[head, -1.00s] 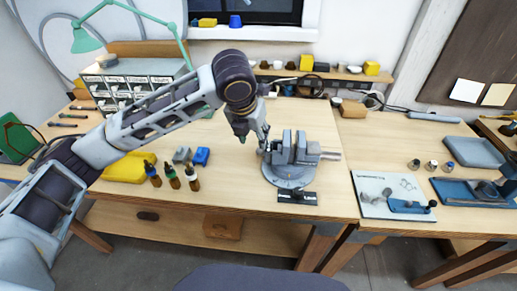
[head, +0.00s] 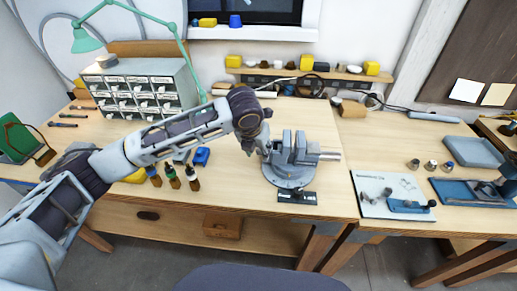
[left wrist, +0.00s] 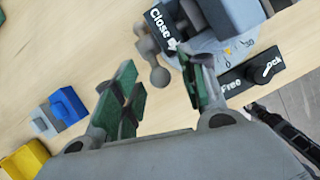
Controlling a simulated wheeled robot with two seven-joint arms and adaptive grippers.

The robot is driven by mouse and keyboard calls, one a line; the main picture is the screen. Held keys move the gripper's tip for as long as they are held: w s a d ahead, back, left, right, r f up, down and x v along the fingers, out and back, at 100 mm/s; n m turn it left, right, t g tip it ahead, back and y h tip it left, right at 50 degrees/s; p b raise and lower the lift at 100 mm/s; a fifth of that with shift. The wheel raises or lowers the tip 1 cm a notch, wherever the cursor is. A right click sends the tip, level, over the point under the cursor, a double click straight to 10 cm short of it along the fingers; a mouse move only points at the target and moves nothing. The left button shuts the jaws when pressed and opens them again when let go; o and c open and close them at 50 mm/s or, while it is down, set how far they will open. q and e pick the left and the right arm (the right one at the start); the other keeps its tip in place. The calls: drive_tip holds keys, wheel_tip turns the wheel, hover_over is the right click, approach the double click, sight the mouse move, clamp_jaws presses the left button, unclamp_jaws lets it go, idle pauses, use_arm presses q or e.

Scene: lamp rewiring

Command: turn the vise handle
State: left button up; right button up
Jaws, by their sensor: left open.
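The grey vise (head: 290,172) stands on its round base on the middle of the workbench. In the left wrist view its body (left wrist: 235,15) is at the top right, beside a "Close" label. My left gripper (head: 260,147) is at the left side of the vise. In the left wrist view its green-padded fingers (left wrist: 165,85) are apart, with the ball end beyond and between their tips, not gripped. My right gripper is not in view.
A black "Free/Lock" plate (head: 297,196) lies in front of the vise. Small bottles (head: 173,178), a blue block (head: 201,157) and a yellow bin (head: 136,176) are to the left. A white board (head: 385,208) lies at the right. The bench behind the vise is mostly clear.

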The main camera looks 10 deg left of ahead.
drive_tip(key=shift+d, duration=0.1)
use_arm(q)
clamp_jaws()
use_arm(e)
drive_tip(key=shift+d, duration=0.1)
use_arm(q)
drive_tip(key=shift+s+f, duration=0.15)
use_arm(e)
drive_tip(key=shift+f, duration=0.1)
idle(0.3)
